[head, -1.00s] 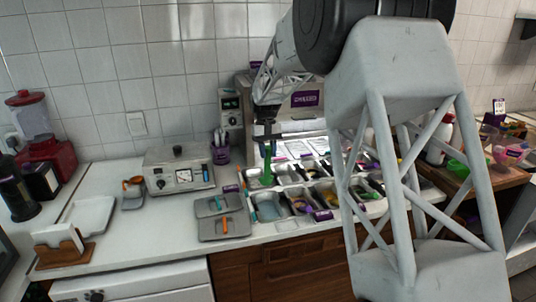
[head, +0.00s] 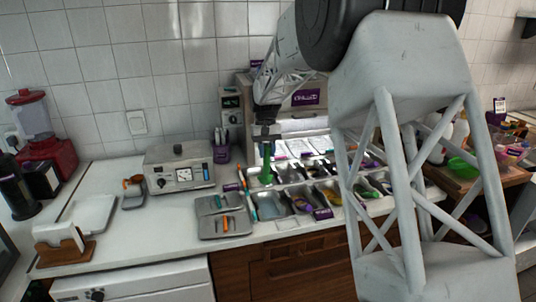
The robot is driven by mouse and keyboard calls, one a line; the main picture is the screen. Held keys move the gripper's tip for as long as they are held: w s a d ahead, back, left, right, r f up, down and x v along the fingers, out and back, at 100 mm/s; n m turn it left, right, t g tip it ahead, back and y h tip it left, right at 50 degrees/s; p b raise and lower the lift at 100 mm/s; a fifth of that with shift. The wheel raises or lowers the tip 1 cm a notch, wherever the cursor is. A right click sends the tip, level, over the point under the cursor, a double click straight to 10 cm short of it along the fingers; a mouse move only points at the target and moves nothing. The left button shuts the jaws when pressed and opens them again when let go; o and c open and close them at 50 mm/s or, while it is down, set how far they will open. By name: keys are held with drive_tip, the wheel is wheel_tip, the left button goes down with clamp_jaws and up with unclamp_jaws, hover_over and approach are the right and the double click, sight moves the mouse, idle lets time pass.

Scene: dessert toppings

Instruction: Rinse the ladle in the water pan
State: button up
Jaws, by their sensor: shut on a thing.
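My gripper (head: 265,148) is small and partly dark in the head view. It is shut on a green ladle (head: 266,173), which hangs down below it. The ladle is over the left part of the topping station, near the back row of pans. A grey pan with a pale bluish inside (head: 271,211) stands at the front left of the station and looks like the water pan. The ladle's lower end appears above and behind this pan; whether it touches anything is too small to tell.
Several topping pans with coloured handles (head: 322,197) fill the station to the right.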

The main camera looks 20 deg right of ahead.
drive_tip(key=s+a+f+m+t+h, duration=0.3)
drive_tip(key=a+m, duration=0.6)
drive_tip(key=m, duration=0.3)
drive_tip(key=shift+s+a+m+t+h, duration=0.3)
drive_tip(key=shift+s+a+t+h, duration=0.1)
drive_tip(key=shift+s+t+h, duration=0.5)
drive_tip(key=shift+w, duration=0.1)
drive_tip(key=shift+f, duration=0.1)
